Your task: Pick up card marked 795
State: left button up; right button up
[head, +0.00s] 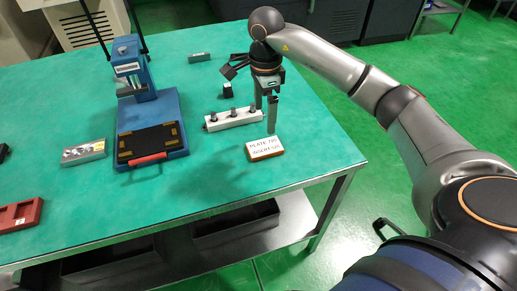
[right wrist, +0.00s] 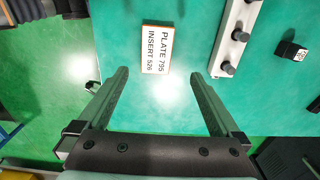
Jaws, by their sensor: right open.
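The card (head: 265,149) is white with an orange-brown edge and lies on the green table near its right front corner. In the right wrist view the card (right wrist: 157,49) reads "PLATE 795, INSERT 526". My right gripper (head: 266,115) is above the table just behind the card, pointing down. In the right wrist view its fingers (right wrist: 160,75) are wide apart with nothing between them, and the card lies beyond the tips, roughly centred between them. My left gripper is not in view.
A pale bar with several dark pegs (head: 233,119) stands close behind the card, left of my gripper. A small black block (head: 227,90) is farther back. A blue press (head: 150,107), a grey block (head: 83,152) and a red tray (head: 20,214) are left. The table's front edge is near.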

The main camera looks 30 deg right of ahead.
send_over(265, 146)
jog(key=f, duration=0.5)
jog(key=shift+w+f, duration=0.1)
jog(key=shift+w, duration=0.1)
jog(key=shift+s+f, duration=0.15)
jog(key=shift+f, duration=1.25)
jog(key=shift+s+f, duration=0.1)
jog(key=shift+f, duration=1.25)
jog(key=shift+c, duration=0.2)
jog(key=c, duration=1.3)
jog(key=shift+r, duration=0.15)
